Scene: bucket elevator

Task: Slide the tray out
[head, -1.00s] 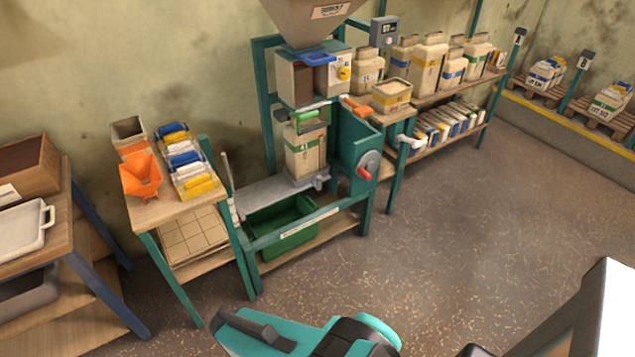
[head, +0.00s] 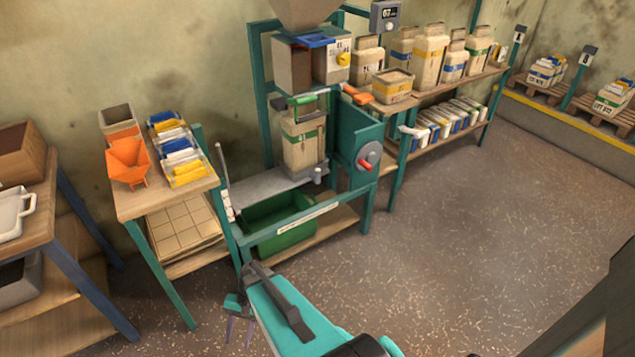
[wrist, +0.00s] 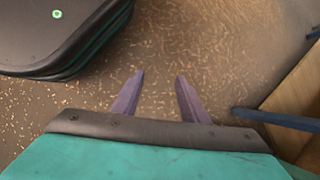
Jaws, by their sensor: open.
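A green tray (head: 278,234), deep like a bin, sits low in the teal frame, under a grey shelf and behind a labelled front rail. Its back part is shaded and partly hidden. My gripper (head: 240,343) is at the bottom of the head view, in front of the frame and apart from the tray. In the wrist view my gripper (wrist: 160,78) shows two purple fingers spread apart over bare speckled floor, with nothing between them. The tray does not show in the wrist view.
A paper bag (head: 303,140) stands on the grey shelf above the tray. A side table (head: 130,200) with an orange funnel (head: 128,162) and a lower gridded board (head: 185,222) stands left. A blue-legged bench (head: 85,275) is at far left. The floor at right is clear.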

